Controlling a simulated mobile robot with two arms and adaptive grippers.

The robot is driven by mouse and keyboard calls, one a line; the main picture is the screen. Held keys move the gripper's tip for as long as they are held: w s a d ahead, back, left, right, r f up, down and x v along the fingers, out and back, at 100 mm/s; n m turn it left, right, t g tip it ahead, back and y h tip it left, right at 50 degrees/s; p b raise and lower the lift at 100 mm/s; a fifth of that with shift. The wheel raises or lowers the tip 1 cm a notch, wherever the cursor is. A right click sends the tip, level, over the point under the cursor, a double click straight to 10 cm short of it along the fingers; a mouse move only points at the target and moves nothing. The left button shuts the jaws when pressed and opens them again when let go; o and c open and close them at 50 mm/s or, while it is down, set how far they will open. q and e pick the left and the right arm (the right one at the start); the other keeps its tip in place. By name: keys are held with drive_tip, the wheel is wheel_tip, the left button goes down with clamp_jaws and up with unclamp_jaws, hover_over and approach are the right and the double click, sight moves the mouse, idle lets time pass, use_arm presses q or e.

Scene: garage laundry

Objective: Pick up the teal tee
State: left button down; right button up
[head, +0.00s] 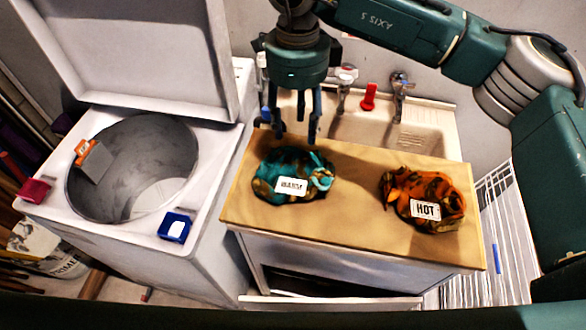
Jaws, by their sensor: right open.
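The teal tee (285,164) lies bunched on the wooden counter (352,237), with a white tag reading WARM on its front. Its cloth is teal with brown-gold patches. My right gripper (296,139) points down just above the back of the teal tee, its fingers apart and empty. I cannot tell whether the fingertips touch the cloth. My left gripper is not in view.
An orange patterned garment (415,184) tagged HOT lies to the right on the counter. Behind is a sink (425,136) with faucets and a red clip-like object (369,96). At left stands an open-lidded washer (130,240). A white wire rack (494,230) is at right.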

sight(296, 152)
wheel_tip(296, 152, down, 3)
drive_tip(key=shift+f+p, duration=0.1)
drive_tip(key=shift+p, duration=0.3)
wheel_tip(296, 152, down, 5)
drive_tip(key=p, duration=0.3)
drive_tip(key=shift+a, duration=0.1)
drive_tip(key=shift+f, duration=0.2)
clamp_jaws()
